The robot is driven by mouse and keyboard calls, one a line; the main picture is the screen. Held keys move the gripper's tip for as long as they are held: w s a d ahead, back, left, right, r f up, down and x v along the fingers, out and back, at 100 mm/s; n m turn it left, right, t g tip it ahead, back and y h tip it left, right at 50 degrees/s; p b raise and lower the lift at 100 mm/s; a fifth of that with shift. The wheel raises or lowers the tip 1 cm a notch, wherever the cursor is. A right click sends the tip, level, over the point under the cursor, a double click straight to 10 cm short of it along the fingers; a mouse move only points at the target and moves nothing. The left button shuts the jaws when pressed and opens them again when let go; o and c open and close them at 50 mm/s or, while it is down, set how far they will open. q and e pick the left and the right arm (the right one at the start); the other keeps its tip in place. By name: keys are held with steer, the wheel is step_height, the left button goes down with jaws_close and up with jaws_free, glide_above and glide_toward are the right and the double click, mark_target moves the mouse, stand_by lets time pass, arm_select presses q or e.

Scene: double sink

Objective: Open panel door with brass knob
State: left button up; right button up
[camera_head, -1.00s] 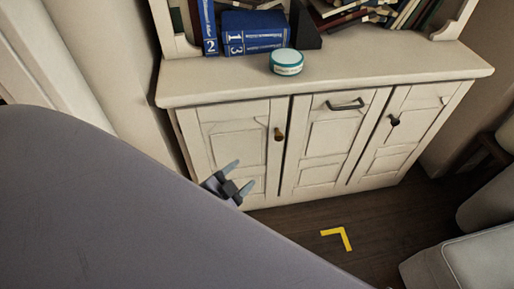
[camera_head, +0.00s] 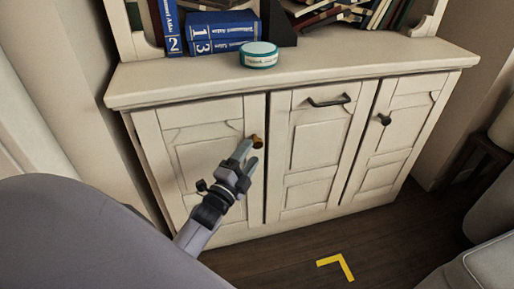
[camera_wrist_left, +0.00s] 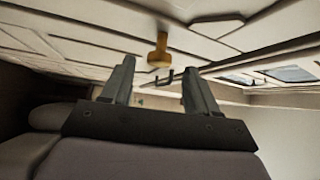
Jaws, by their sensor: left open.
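The left panel door (camera_head: 205,162) of the cream cabinet is shut. Its brass knob (camera_head: 257,141) sits near the upper right edge of that door. My left gripper (camera_head: 248,156) is open just below and left of the knob in the head view, with its fingers pointing up toward it. In the left wrist view the brass knob (camera_wrist_left: 159,50) shows ahead of and between the two open fingers (camera_wrist_left: 157,78). Nothing is between the fingers, and I cannot tell that they touch the knob. My right gripper is not in view.
The middle door has a dark bar handle (camera_head: 328,101), and the right door has a dark knob (camera_head: 384,119). A yellow corner mark (camera_head: 338,265) lies on the clear floor.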

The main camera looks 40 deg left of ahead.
mark_target(255, 146)
arm_select(q)
steer(key=shift+b+x, duration=0.5)
steer(key=shift+x, duration=2.1)
steer(key=shift+s, duration=0.1)
jaws_close()
